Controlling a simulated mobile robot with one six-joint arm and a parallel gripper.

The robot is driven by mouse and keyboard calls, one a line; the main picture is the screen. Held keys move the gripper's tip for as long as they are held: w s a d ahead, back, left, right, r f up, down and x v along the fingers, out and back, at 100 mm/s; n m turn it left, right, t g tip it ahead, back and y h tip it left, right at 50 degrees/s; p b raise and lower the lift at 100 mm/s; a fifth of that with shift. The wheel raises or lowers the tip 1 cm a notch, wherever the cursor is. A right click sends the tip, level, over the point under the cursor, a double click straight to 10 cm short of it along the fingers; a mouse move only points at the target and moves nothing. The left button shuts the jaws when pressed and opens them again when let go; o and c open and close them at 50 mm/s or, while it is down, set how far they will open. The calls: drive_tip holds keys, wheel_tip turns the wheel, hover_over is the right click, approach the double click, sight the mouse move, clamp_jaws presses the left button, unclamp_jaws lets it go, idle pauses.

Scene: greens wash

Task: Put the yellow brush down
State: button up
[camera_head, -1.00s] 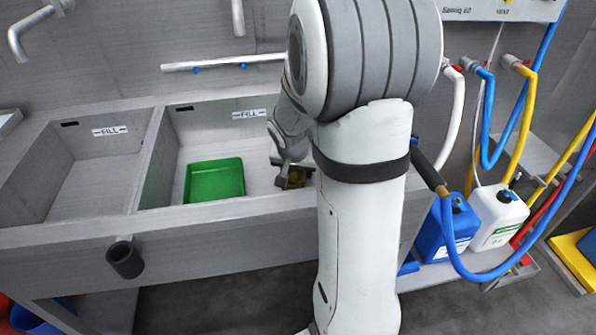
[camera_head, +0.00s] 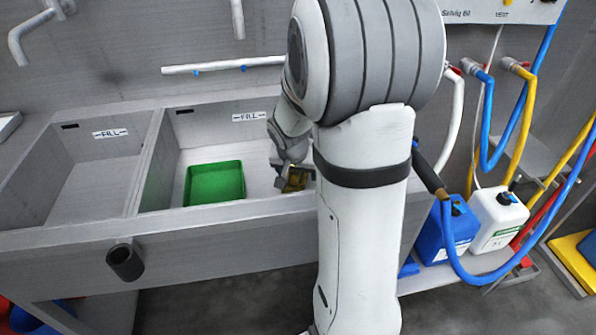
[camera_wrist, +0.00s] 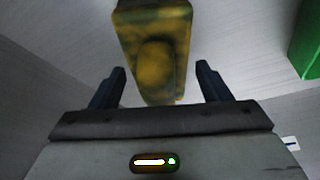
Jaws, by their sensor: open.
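The yellow brush (camera_wrist: 152,50), with dark green or brown smudges, lies in the right sink basin. In the wrist view it is at the top middle, ahead of my gripper (camera_wrist: 160,85), its near end between the two fingertips. My gripper is open, with gaps between the fingers and the brush. In the head view the brush (camera_head: 297,180) shows as a small yellow patch beside my gripper (camera_head: 282,183), partly hidden by my arm.
A green tray (camera_head: 214,182) sits in the same basin to the left, and its edge shows in the wrist view (camera_wrist: 306,45). The left basin (camera_head: 85,185) looks empty. A dark cup-like holder (camera_head: 125,262) is fixed on the sink front. Blue (camera_head: 447,230) and white (camera_head: 497,220) jugs stand at right.

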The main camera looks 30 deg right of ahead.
drive_tip(key=p+v, duration=0.1)
drive_tip(key=v, duration=1)
drive_tip(key=shift+s+a+r+p, duration=0.1)
drive_tip(key=shift+s+r+p, duration=0.05)
drive_tip(key=shift+r+p, duration=0.2)
